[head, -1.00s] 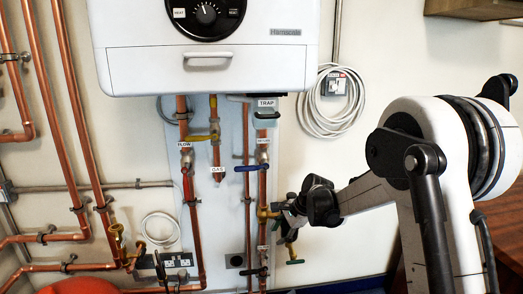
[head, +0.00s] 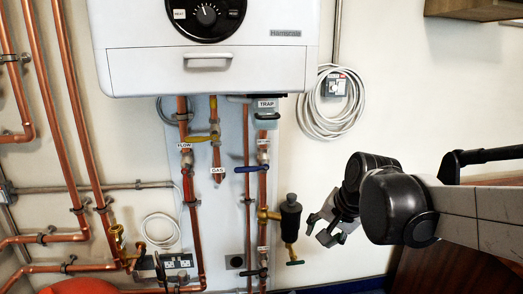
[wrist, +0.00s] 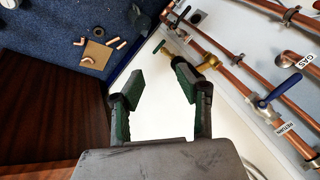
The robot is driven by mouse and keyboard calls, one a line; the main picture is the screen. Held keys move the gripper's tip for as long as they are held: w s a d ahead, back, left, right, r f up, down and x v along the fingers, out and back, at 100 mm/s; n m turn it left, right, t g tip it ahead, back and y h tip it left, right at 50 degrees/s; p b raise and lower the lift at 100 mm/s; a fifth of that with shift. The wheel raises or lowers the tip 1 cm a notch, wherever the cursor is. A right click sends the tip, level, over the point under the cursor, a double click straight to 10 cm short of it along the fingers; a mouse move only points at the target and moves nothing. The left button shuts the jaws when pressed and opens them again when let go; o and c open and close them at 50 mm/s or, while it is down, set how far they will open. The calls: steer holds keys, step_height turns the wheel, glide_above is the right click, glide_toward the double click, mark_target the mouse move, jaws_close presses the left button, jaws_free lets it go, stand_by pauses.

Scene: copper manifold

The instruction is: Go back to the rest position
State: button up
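My gripper (head: 318,230) is open and empty in the head view. It is just to the right of a black cylindrical fitting (head: 290,218), with a visible gap between them. The fitting is hard to make out in that view.
A white boiler (head: 205,70) hangs above copper pipes and labelled valves. A coiled white cable (head: 325,115) hangs on the wall. In the wrist view, a brown board (wrist: 97,55) and small copper pieces lie on a blue surface, beside dark wood (wrist: 50,110).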

steer(key=s+d+f+n+t+h, duration=0.1)
steer(key=s+d+n, duration=0.2)
steer(key=s, duration=0.6)
steer(key=s+d+f+n+t+h, duration=0.1)
steer(key=s+d+n, duration=0.2)
steer(key=s, duration=0.6)
step_height(320, 180, up, 18)
steer(key=p, duration=1.8)
steer(key=shift+a+r, duration=0.25)
